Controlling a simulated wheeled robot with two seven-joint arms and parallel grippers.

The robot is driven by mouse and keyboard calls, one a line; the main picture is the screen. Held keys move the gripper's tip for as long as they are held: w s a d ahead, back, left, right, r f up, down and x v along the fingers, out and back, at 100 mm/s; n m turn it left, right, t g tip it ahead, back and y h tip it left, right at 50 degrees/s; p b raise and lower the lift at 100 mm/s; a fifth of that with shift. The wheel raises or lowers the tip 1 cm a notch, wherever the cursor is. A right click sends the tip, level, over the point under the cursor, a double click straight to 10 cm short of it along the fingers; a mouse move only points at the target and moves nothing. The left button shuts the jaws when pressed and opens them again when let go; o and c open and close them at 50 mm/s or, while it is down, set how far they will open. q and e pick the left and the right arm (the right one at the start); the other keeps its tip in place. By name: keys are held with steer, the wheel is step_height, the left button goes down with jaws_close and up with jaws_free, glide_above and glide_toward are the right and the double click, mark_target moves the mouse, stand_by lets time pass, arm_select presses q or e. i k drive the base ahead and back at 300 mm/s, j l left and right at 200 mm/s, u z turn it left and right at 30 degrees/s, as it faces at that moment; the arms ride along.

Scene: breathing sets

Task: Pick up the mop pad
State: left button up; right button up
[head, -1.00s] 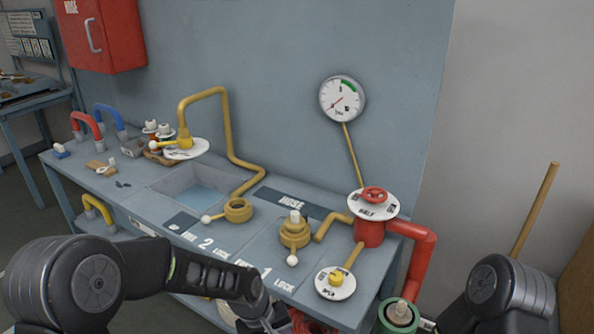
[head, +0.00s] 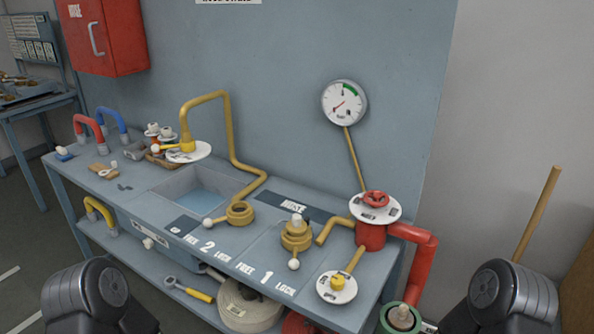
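I cannot make out a mop pad in the head view. A wooden pole (head: 537,214) leans at the right by the wall, and its lower end is hidden behind my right arm and the frame's bottom edge. Only dark upper parts of my two arms show, at the bottom left and bottom right. Neither gripper is in view, so whether they hold anything is not seen.
A grey-blue workbench (head: 140,205) with a sink (head: 205,188), yellow pipes and a red valve (head: 371,232) fills the middle. A hose roll (head: 250,308) and a yellow-handled tool (head: 190,290) lie on its lower shelf. A red cabinet (head: 103,35) hangs above.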

mark_target(62, 155)
steer(key=u, duration=1.3)
